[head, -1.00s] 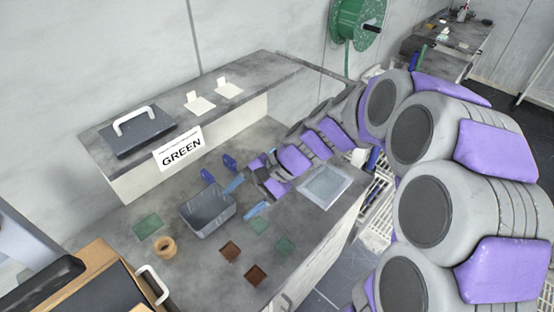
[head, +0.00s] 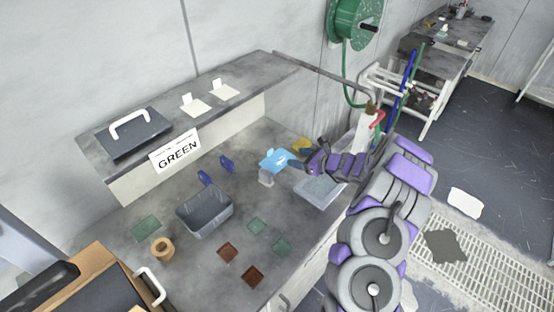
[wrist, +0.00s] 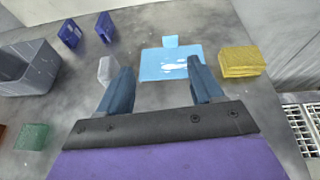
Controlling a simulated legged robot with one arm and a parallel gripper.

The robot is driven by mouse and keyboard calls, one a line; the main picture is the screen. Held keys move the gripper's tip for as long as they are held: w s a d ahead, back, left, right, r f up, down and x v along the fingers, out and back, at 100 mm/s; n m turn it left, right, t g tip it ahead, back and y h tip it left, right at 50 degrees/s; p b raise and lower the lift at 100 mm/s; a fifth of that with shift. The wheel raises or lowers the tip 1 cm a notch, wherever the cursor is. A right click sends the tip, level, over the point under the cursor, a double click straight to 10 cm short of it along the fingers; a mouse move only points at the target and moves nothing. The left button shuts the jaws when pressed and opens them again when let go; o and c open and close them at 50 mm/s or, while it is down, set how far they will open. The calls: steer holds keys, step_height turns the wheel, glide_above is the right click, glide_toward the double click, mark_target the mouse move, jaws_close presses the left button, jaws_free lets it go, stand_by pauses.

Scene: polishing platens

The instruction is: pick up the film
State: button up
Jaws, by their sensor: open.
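A light blue sheet with a small upright tab, which looks like the film, lies on the grey bench (head: 180,285). It shows in the head view (head: 268,159) and in the wrist view (wrist: 160,64). My gripper (head: 283,162) is open and empty, with its blue-grey fingers over the sheet's near edge. In the wrist view my gripper (wrist: 161,70) has its fingertips spread apart near the sheet's two sides. I cannot tell whether they touch it. Part of the sheet is hidden behind the right finger.
A yellow block (wrist: 242,62) lies right of the sheet and a pale translucent block (wrist: 107,69) left. A grey bin (head: 205,214), blue clips (head: 227,163), green squares (head: 256,226), brown squares (head: 252,275) and a tan ring (head: 162,250) are further left. A shallow tray (head: 318,190) sits under my arm.

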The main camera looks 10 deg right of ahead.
steer(key=shift+w+d+f+m+h, duration=0.1)
steer(key=shift+d+f+m+h, duration=0.45)
steer(key=shift+d+f, duration=0.65)
steer(key=b, duration=0.2)
glide_toward(271, 152)
steer(key=shift+w+a+f, duration=0.25)
steer(key=shift+w+f, duration=0.2)
steer(key=shift+w, duration=0.15)
steer(key=shift+w+a+f, duration=0.2)
steer(key=shift+w+f, duration=0.2)
steer(key=shift+w, duration=0.2)
steer(key=shift+a+r+b+x, duration=0.1)
steer(key=shift+a+b+x, duration=0.05)
steer(key=shift+x, duration=0.8)
steer(key=shift+a+r+b+x, duration=0.1)
steer(key=shift+a+x, duration=0.05)
steer(key=shift+x, duration=0.8)
steer(key=shift+a+r+b+x, duration=0.1)
steer(key=shift+a+b+x, duration=0.05)
steer(key=shift+x, duration=0.8)
steer(key=shift+s+r+t, duration=0.1)
steer(key=shift+s+t, duration=0.1)
steer(key=shift+t, duration=0.1)
steer(key=c, duration=1.1)
